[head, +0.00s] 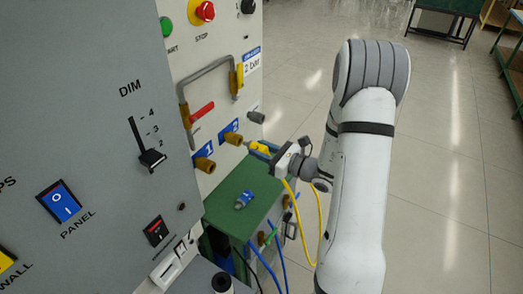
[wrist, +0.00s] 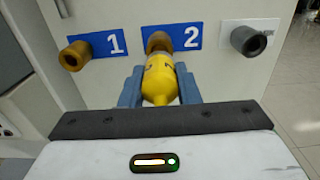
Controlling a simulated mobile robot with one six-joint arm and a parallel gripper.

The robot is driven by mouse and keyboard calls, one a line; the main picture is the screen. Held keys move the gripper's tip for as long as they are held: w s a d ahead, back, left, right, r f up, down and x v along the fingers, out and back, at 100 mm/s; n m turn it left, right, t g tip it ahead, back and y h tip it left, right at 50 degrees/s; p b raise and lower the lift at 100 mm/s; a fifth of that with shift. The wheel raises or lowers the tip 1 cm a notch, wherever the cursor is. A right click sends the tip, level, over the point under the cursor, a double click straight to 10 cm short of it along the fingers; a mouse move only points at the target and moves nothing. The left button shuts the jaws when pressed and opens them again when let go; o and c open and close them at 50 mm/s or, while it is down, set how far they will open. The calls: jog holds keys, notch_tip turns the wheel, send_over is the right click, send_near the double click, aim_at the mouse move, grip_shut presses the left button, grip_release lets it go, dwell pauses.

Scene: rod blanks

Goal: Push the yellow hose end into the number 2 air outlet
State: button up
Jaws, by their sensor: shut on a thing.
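My gripper (wrist: 159,84) is shut on the yellow hose end (wrist: 160,76), its blue fingers on either side. The hose end points at the brass number 2 air outlet (wrist: 158,41) on the panel. In the head view, the yellow hose end (head: 260,148) is just right of the number 2 outlet (head: 233,138), roughly in line with it. I cannot tell whether they touch, as the hose end covers the outlet's lower part in the wrist view. The yellow hose (head: 319,215) hangs in a loop below my gripper.
The brass number 1 outlet (wrist: 72,55) is at left, and a grey outlet (wrist: 248,40) at right. A blue fitting (head: 244,200) lies on the green shelf (head: 226,203) below. Blue hoses (head: 265,262) hang beneath the shelf.

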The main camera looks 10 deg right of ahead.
aim_at(252, 146)
jog(key=shift+b+x, duration=0.3)
jog(key=shift+x, duration=1.4)
jog(key=o, duration=1.1)
jog(key=shift+o, duration=0.2)
jog(key=b+v, duration=0.1)
jog(key=v, duration=0.7)
jog(key=shift+w+a, duration=0.1)
